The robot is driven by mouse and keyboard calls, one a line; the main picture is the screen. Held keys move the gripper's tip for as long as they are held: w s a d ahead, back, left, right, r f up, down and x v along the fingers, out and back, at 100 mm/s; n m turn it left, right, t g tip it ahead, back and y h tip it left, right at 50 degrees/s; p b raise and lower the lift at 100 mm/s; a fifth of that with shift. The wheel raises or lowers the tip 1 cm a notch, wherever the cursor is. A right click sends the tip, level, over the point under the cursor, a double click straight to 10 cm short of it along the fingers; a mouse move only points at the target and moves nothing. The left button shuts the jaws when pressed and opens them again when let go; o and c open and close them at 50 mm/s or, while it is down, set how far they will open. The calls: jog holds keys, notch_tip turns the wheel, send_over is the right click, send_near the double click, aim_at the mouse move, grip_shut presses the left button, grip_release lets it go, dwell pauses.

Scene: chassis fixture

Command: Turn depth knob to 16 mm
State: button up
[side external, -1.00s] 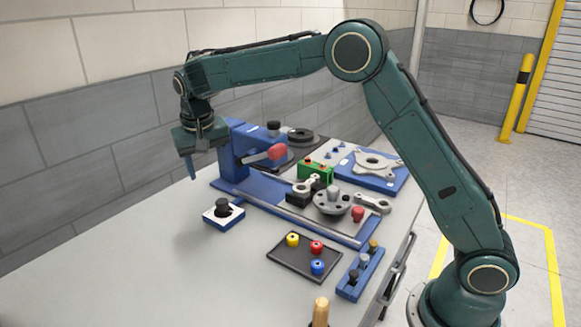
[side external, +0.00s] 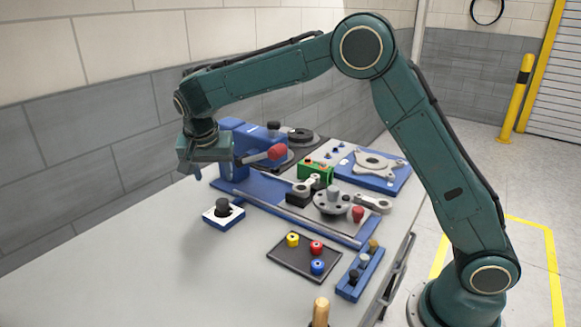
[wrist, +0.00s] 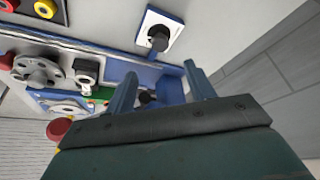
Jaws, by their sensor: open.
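A black knob (side external: 223,207) stands upright on a small white-topped blue block at the table's left. In the wrist view the knob (wrist: 159,38) lies ahead of the fingers, apart from them. A second black knob (side external: 273,128) tops the blue press-like fixture (side external: 248,138). No readable label or scale shows which is the depth knob. My gripper (side external: 190,170) hangs left of the fixture, above and behind the block. It also shows in the wrist view (wrist: 159,72), open, its two blue fingers apart with nothing held between them.
A red-ended lever (side external: 277,152) sticks out from the fixture. A long blue base with a rail (side external: 300,218) runs to the right. A dark tray (side external: 304,258) with coloured pieces and a blue peg holder (side external: 360,274) stand in front. The table's left front is clear.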

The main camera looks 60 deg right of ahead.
aim_at(222, 202)
jog(key=x, duration=1.2)
jog(key=c, duration=1)
